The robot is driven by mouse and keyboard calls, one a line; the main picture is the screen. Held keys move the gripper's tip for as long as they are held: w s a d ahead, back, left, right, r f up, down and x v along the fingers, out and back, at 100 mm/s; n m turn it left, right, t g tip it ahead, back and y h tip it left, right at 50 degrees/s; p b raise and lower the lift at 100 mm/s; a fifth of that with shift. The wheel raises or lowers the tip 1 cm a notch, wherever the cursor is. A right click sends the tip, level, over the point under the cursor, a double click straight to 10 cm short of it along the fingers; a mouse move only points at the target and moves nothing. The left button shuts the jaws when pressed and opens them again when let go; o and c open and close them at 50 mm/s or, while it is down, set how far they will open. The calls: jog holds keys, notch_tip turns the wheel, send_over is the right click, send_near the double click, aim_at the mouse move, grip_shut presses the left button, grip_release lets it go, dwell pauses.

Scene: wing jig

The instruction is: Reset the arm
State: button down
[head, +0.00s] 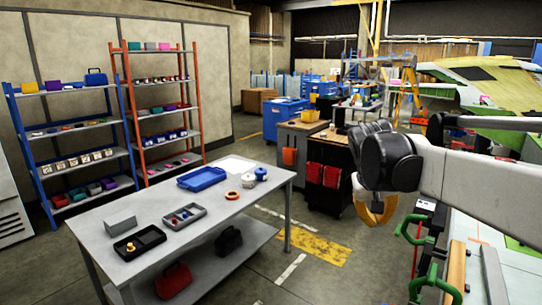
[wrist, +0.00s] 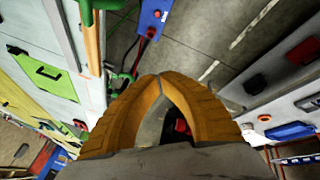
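My arm reaches in from the right edge of the head view, with its black wrist joint in front of the workshop floor. My gripper (head: 376,212) hangs below that joint, its orange fingers partly hidden by the wrist. In the wrist view my gripper (wrist: 158,78) shows two ribbed orange fingers whose tips meet. No object shows between the tips. Through the gap behind them I see floor and a small red and dark thing, apparently in the background.
A grey table (head: 232,207) at left bears a blue tray (head: 202,178), a grey compartment tray (head: 184,216) and a black tray (head: 139,243). Green clamps (head: 436,287) stand along the jig at lower right. Open floor (head: 325,275) lies between table and jig.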

jog(key=s+a+f+t+y+b, duration=0.1)
jog(key=s+a+f+b, duration=0.2)
jog(key=s+f, duration=0.5)
jog(key=s+a+f+t+y+b, duration=0.2)
jog(key=s+f, duration=0.6)
jog(key=s, duration=0.7)
jog(key=shift+s+a+n+y+b, duration=0.3)
jog(key=shift+a+n+b, duration=0.15)
jog(key=shift+a, duration=0.5)
